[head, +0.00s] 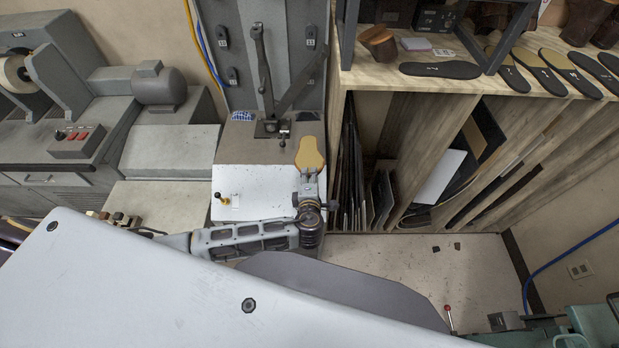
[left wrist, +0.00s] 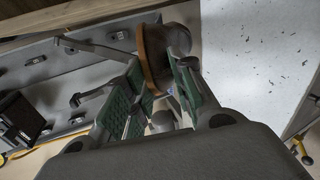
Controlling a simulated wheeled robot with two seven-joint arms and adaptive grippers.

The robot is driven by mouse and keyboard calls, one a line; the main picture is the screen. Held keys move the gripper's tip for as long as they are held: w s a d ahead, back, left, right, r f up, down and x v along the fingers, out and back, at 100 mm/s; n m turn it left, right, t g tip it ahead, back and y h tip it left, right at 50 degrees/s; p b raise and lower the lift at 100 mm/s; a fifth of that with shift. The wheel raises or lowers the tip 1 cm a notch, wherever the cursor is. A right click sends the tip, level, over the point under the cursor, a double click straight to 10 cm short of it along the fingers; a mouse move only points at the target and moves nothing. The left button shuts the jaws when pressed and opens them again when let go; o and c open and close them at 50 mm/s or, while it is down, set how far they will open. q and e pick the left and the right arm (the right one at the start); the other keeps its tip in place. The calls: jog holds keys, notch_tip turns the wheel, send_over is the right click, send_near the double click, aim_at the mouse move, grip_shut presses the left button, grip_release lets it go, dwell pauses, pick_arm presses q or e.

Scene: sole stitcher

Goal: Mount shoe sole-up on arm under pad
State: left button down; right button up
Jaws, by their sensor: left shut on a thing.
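The shoe shows its tan sole (head: 309,153) facing up in the head view, at the end of my left gripper (head: 308,180). In the left wrist view, the shoe (left wrist: 153,58) has a brown sole edge and a dark upper, and sits between the green-padded fingers of my left gripper (left wrist: 165,92), which is shut on it. A grey machine column (head: 262,60) with a slanting bar stands beyond the shoe, apart from it in the head view. I cannot tell which part is the pad.
A wooden shelf unit (head: 400,82) with several dark soles on top stands close at the right of the shoe. A grey machine with a motor (head: 160,86) stands at the left. A light plate with a yellow-knobbed lever (head: 224,199) lies left of the gripper.

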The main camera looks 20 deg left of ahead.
pick_arm(q)
jog(key=shift+r+m, duration=0.15)
jog(key=shift+m, duration=0.25)
jog(key=shift+a, duration=0.1)
dwell(1.0)
jog(key=shift+a, duration=0.1)
dwell(0.4)
